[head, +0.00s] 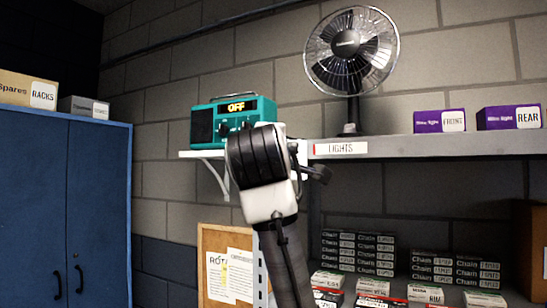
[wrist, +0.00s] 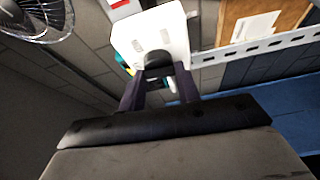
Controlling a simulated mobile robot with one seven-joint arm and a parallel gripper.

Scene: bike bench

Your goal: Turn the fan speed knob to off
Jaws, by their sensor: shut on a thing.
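The fan (head: 351,50) stands on the shelf in the head view, and part of its cage shows in the wrist view (wrist: 38,15). A white control plate (wrist: 150,32) lies straight ahead in the wrist view. Its dark rounded knob (wrist: 158,57) sits between my fingers. My gripper (wrist: 158,75) is shut on this knob, one finger on each side. In the head view my arm covers the knob and most of the plate. The knob's markings and pointer cannot be read.
A grey shelf (head: 420,147) holds purple light boxes (head: 440,121) at right. Chain boxes (head: 357,253) stand below. A blue cabinet (head: 65,205) is at left.

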